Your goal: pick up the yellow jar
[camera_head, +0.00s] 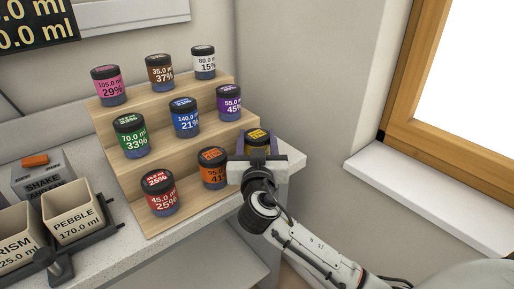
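The yellow jar (257,136) has a dark lid and stands at the right end of the lowest step of the wooden rack. Its upper part shows; its lower part is hidden behind my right gripper. My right gripper (259,158) is right at the jar, with its pale wide body across the near side. My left gripper is not in view.
The stepped wooden rack (112,125) holds several other jars; the orange jar (213,168) stands close left of my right gripper. Labelled bins (73,215) are at the lower left. A wall is behind, and a window sill (430,200) is at right.

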